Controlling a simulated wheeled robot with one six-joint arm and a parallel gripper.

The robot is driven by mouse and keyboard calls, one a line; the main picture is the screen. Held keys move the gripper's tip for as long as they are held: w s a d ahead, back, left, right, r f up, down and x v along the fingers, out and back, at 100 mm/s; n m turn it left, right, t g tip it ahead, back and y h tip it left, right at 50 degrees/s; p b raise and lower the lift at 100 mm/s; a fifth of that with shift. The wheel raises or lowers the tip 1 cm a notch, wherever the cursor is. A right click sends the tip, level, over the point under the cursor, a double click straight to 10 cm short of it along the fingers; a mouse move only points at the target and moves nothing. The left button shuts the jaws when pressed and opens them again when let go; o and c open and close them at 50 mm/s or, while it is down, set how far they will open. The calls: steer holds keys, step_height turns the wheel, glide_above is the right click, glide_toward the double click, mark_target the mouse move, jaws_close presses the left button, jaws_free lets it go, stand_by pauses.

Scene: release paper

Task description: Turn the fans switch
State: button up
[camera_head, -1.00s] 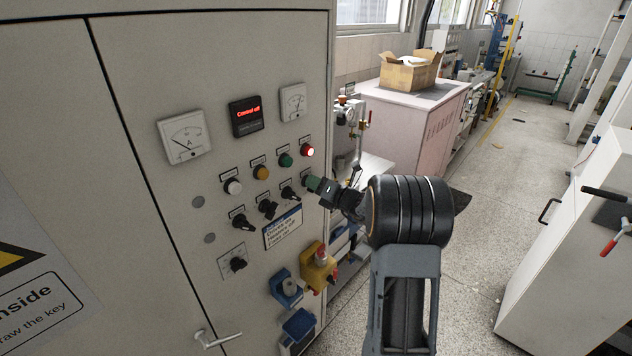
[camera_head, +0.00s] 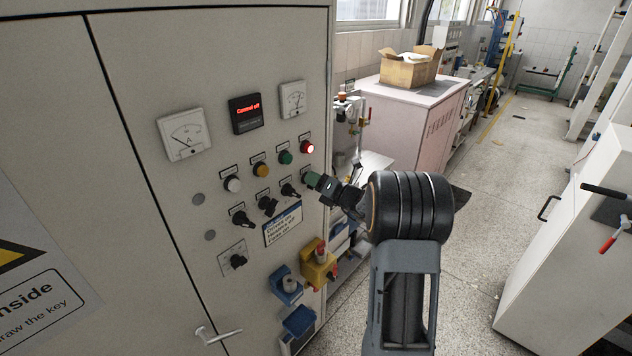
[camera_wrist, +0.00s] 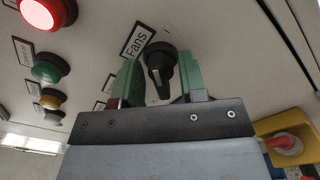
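The fans switch (camera_wrist: 160,68) is a black rotary knob beside a label reading "Fans" in the wrist view. Its pointer tip lies toward my gripper. My gripper (camera_wrist: 158,82) has green fingers, one on each side of the knob, with visible gaps between them and it. It is open around the knob and does not appear to grip it. In the head view my gripper (camera_head: 312,180) is at the right end of the lower switch row on the grey cabinet panel (camera_head: 150,120), and it hides the fans switch there.
A lit red lamp (camera_head: 306,147) and green, yellow and white ones sit above the row. Other black knobs (camera_head: 268,206) are to the left. A yellow box switch (camera_head: 319,266) and blue sockets (camera_head: 286,287) protrude below.

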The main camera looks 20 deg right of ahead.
steer(key=b+v, duration=0.3)
steer(key=v, duration=1)
steer(key=shift+s, duration=0.3)
steer(key=shift+d, duration=0.1)
steer(key=s+a+f+n+g, duration=0.9)
steer(key=a+n+g, duration=0.15)
steer(key=n, duration=1.05)
steer(key=s+a+r+n+h, duration=0.3)
steer(key=s+a+n, duration=0.1)
steer(key=n, duration=0.5)
steer(key=s+a+r+n+g+h, duration=0.1)
steer(key=s+a+r+n+h, duration=0.2)
steer(key=n, duration=0.7)
steer(key=shift+s+a+h, duration=0.4)
steer(key=shift+s+h, duration=0.3)
steer(key=shift+h, duration=0.1)
